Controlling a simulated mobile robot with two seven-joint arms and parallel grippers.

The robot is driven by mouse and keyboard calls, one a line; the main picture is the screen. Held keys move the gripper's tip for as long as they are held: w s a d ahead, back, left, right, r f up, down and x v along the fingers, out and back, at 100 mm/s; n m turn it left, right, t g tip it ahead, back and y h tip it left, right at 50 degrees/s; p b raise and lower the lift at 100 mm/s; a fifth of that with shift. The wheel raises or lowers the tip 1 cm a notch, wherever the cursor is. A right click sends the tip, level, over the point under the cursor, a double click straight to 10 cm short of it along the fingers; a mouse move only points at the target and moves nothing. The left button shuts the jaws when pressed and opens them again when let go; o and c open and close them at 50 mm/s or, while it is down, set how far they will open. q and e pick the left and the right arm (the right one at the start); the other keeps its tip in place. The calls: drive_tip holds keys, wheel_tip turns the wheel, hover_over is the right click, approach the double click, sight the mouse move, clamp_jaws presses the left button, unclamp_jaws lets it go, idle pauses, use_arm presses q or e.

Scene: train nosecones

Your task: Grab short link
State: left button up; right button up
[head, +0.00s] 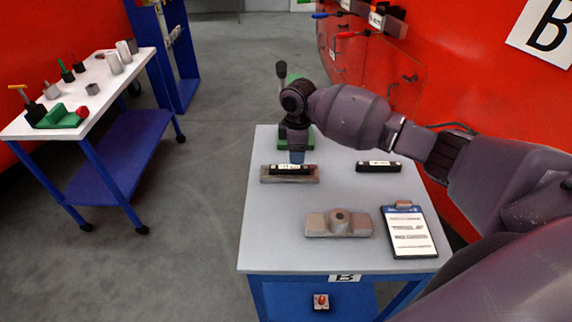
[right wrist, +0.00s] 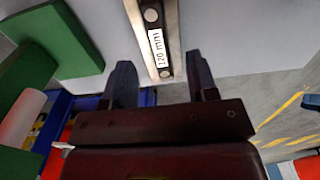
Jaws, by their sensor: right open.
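A black link with a white label (head: 290,169) lies on a grey-brown block (head: 267,179) on the white table. In the right wrist view, this link (right wrist: 158,45) carries the label "120 mm". A second black link with a white label (head: 378,166) lies directly on the table to the right; its label is too small to read. My right gripper (head: 297,157) is open and empty, pointing down just behind the first link. In the right wrist view, its two fingers (right wrist: 162,82) stand either side of the link's near end, apart from it. My left gripper is not in view.
A green fixture with a black-knobbed lever (head: 283,148) stands behind my right gripper. A grey-brown block with a round boss (head: 339,223) and a clipboard (head: 407,231) lie at the front. A side cart (head: 128,75) stands left. The table's front left is clear.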

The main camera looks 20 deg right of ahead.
sight(297, 167)
drive_tip(key=shift+s+f, duration=0.1)
drive_tip(key=shift+f, duration=0.7)
drive_tip(key=shift+w+d+f, duration=0.15)
drive_tip(key=shift+f, duration=1.05)
drive_tip(key=shift+w+d+f, duration=0.1)
drive_tip(key=shift+f, duration=1.05)
clamp_jaws()
